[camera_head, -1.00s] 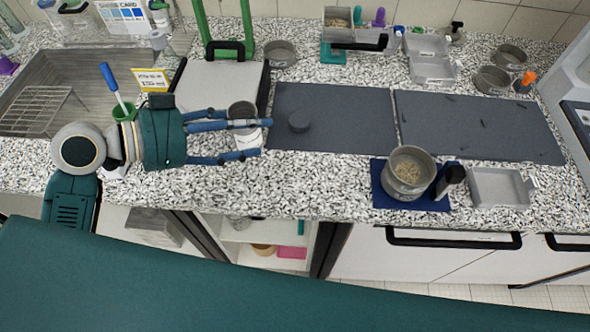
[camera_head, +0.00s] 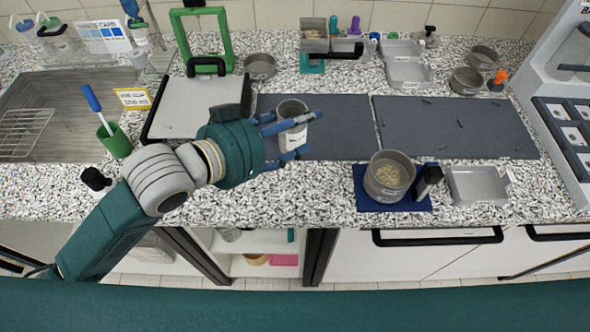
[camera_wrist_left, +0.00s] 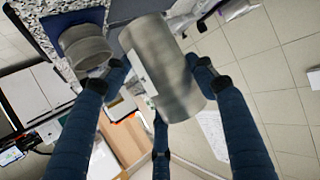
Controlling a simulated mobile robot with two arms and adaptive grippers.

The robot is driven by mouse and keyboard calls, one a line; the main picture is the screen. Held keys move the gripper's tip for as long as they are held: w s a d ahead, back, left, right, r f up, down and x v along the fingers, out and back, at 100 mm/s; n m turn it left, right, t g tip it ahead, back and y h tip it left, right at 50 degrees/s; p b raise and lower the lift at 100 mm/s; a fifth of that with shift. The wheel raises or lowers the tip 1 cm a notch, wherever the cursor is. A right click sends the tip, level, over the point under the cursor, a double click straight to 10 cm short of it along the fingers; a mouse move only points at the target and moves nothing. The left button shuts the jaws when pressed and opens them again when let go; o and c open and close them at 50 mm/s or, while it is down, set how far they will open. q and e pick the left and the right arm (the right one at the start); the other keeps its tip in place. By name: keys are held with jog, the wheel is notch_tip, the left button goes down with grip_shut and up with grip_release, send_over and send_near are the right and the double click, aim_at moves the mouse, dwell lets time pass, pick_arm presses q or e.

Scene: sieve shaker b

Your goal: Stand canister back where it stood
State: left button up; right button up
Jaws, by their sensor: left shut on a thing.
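The canister (camera_head: 291,127) is a grey metal cylinder with a white label, roughly upright over the left dark mat (camera_head: 340,125). My left gripper (camera_head: 309,133) is shut around its side, its blue fingers reaching past it. In the left wrist view the canister (camera_wrist_left: 165,70) fills the middle between the fingers (camera_wrist_left: 165,105). Its underside is hidden, and I cannot tell whether it touches the mat. My right gripper is not in view.
A sieve pan with grainy contents (camera_head: 389,177) stands on a blue pad, with a grey tray (camera_head: 478,186) beside it. A white-topped device with a green frame (camera_head: 205,45) is behind my arm. The right dark mat (camera_head: 455,128) is mostly clear.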

pick_arm(q)
notch_tip(320, 180, down, 14)
jog(key=shift+r, duration=0.1)
dwell(0.5)
jog(key=o, duration=1.5)
jog(key=shift+f, duration=0.25)
jog(key=shift+c, duration=0.2)
jog(key=shift+r, duration=0.15)
jog(key=shift+s+a, duration=0.25)
jog(key=shift+s, duration=0.05)
jog(key=b+v, duration=0.1)
jog(key=v, duration=1)
jog(key=shift+b, duration=0.35)
